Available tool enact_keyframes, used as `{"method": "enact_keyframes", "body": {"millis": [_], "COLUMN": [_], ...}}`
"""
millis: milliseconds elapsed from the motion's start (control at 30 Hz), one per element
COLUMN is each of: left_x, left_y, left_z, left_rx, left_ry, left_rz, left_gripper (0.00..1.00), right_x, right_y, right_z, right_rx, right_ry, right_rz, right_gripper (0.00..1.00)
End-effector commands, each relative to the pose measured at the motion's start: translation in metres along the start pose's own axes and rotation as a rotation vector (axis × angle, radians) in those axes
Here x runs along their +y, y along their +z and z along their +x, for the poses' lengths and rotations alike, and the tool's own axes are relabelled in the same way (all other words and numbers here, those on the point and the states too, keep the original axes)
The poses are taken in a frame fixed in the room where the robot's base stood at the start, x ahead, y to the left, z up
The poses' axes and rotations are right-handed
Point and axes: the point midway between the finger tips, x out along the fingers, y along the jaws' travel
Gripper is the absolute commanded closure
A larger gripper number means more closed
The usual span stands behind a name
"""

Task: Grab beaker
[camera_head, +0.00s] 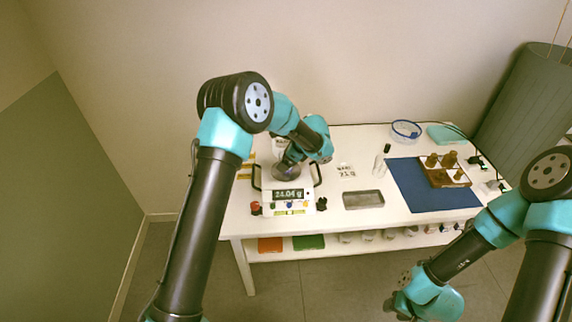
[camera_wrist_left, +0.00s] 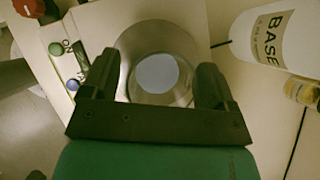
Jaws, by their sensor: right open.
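The clear round beaker shows from above in the left wrist view (camera_wrist_left: 158,75), between the two fingers of my left gripper (camera_wrist_left: 158,88). The fingers stand apart, close to its sides; I cannot tell whether they touch it. In the head view my left arm reaches over the white scale (camera_head: 312,207) and hides most of the beaker and the left gripper. The scale display (camera_head: 288,195) seems to read 24.04 g. My right gripper (camera_head: 397,308) is open, low at the bottom, in front of the table and away from the beaker.
A white bottle labelled BASE (camera_wrist_left: 280,38) stands close to the beaker. On the white table (camera_head: 345,223) are a grey metal tray (camera_head: 363,200), a blue mat (camera_head: 408,190), a wooden rack of brown bottles (camera_head: 436,180), a small bottle (camera_head: 381,160) and a blue-rimmed bowl (camera_head: 407,130).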

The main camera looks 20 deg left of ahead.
Motion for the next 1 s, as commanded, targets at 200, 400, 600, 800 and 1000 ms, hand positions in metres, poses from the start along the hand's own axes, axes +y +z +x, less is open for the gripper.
{"method": "enact_keyframes", "body": {"millis": [200,400,600,800,1000], "left_x": [-0.0001,0.0000,-0.0001,-0.0001,-0.0004], "left_y": [0.0000,0.0000,0.0001,0.0005,0.0061], "left_z": [-0.0001,-0.0001,-0.0002,-0.0008,-0.0096], "left_rx": [0.000,0.000,0.000,0.000,0.000], "left_ry": [0.000,0.000,0.000,0.000,-0.001], "left_rz": [0.000,0.000,0.000,0.000,-0.002], "left_gripper": [0.41,0.60,0.73,0.73,0.73], "right_x": [0.0000,0.0000,0.0000,0.0000,0.0000], "right_y": [0.0000,0.0000,0.0000,0.0000,0.0000], "right_z": [0.0000,0.0000,0.0000,0.0000,0.0000], "right_rx": [0.000,0.000,0.000,0.000,0.000], "right_ry": [0.000,0.000,0.000,0.000,0.000], "right_rz": [0.000,0.000,0.000,0.000,0.000], "right_gripper": [0.57,0.57,0.57,0.57,0.57]}}
